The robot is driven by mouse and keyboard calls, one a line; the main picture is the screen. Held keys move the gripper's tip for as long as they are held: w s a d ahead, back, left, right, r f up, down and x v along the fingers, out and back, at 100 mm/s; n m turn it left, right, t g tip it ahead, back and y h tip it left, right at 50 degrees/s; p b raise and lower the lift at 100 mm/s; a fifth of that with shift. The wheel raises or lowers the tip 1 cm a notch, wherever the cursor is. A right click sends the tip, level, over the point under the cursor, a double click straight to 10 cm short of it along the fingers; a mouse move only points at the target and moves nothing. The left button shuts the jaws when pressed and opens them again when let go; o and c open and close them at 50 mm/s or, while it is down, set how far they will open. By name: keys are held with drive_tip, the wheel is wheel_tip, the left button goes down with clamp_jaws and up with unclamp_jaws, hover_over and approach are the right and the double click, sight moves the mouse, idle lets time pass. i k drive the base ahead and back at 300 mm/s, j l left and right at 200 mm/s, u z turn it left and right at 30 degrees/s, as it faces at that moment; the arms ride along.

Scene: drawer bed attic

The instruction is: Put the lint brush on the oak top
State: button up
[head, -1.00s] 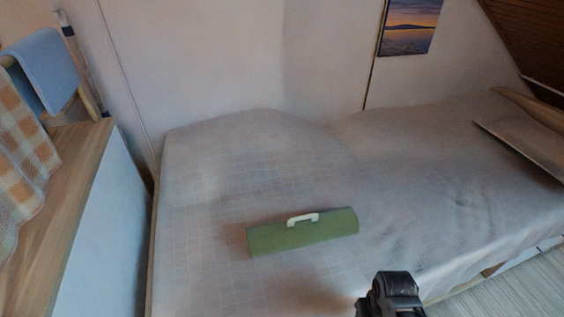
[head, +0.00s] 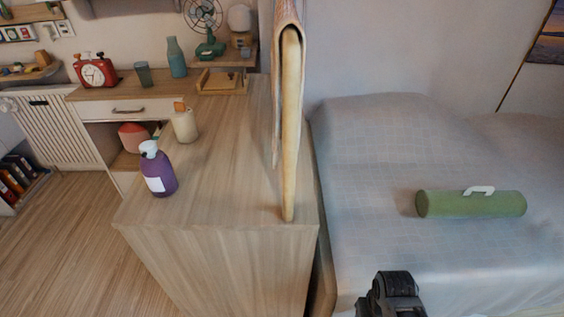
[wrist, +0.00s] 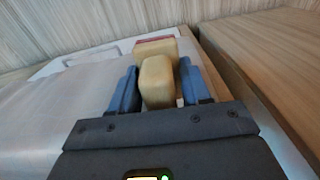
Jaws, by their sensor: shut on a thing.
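My gripper (wrist: 157,88) is shut on the lint brush (wrist: 158,82), a tan wooden block-like piece between the blue fingers in the wrist view. Its farther part has a red strip along the edge. In the head view neither the gripper's fingers nor the brush shows. The oak top (head: 225,165) is the pale wood top of the cabinet left of the bed. A wooden surface (wrist: 265,50) runs along the right of the wrist view, beside the brush; I cannot tell for certain that it is the oak top.
On the oak top stand a purple pump bottle (head: 158,170), a cream jar (head: 184,125) and an upright wooden rack (head: 290,130) near its right edge. Its front middle is clear. A green roll (head: 470,204) with a white handle lies on the bed (head: 375,220).

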sight(206, 108)
drive_tip(key=i+j+u, duration=0.1)
drive_tip(key=j+u, duration=0.2)
drive_tip(key=j, duration=0.15)
drive_tip(key=i+j+u, duration=0.15)
drive_tip(key=j+u, duration=0.2)
drive_tip(key=i+j+u, duration=0.15)
drive_tip(key=j+u, duration=0.15)
drive_tip(key=j, duration=0.15)
